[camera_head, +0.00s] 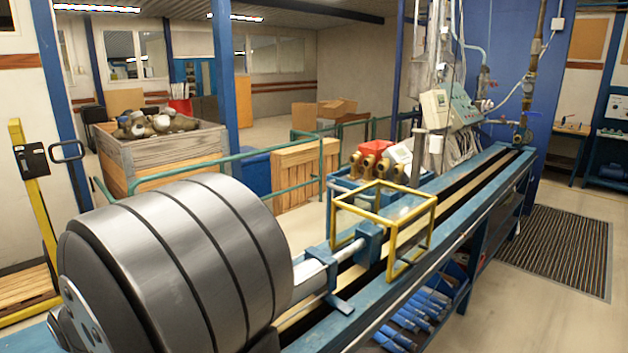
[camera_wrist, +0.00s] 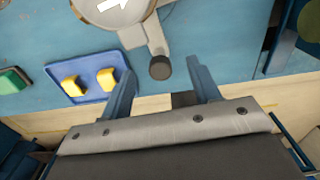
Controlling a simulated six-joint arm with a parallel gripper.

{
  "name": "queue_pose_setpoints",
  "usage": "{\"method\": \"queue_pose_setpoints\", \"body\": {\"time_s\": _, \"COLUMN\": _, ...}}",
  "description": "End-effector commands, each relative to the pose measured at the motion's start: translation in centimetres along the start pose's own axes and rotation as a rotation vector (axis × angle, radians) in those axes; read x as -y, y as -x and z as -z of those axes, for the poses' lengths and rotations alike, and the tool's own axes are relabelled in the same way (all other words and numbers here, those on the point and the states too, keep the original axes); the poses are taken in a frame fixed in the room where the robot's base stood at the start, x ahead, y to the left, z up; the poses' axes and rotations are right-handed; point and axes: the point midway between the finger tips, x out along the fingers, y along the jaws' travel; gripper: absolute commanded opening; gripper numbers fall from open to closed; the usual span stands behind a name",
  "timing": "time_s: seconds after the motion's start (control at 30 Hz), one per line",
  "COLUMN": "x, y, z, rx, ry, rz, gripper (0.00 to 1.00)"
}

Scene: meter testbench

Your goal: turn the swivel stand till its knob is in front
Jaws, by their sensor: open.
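The swivel stand (camera_wrist: 112,12) shows at the top of the wrist view, cut off by the edge. It has a round, pale top with a white arrow pointing right. A grey arm (camera_wrist: 152,38) reaches from it down the picture and ends in a dark round knob (camera_wrist: 160,68). My gripper (camera_wrist: 161,62) is open, with its two blue fingers either side of the knob in the picture. I see no clear contact, and cannot tell whether the fingers are at the knob's height. I cannot make out the stand in the head view, where a large grey cylinder fills the lower left.
A blue tray (camera_wrist: 85,82) with two yellow blocks (camera_wrist: 75,85) lies left of the knob. A green block (camera_wrist: 12,80) is at the far left. In the head view, a yellow frame (camera_head: 385,225) stands on the long blue bench (camera_head: 470,195).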

Motion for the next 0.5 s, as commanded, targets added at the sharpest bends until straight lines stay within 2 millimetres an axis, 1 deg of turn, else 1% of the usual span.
{"method": "queue_pose_setpoints", "body": {"time_s": 0.5, "x": -1.2, "y": 0.0, "z": 0.0, "rx": 0.000, "ry": 0.001, "rz": 0.000, "gripper": 0.56}}
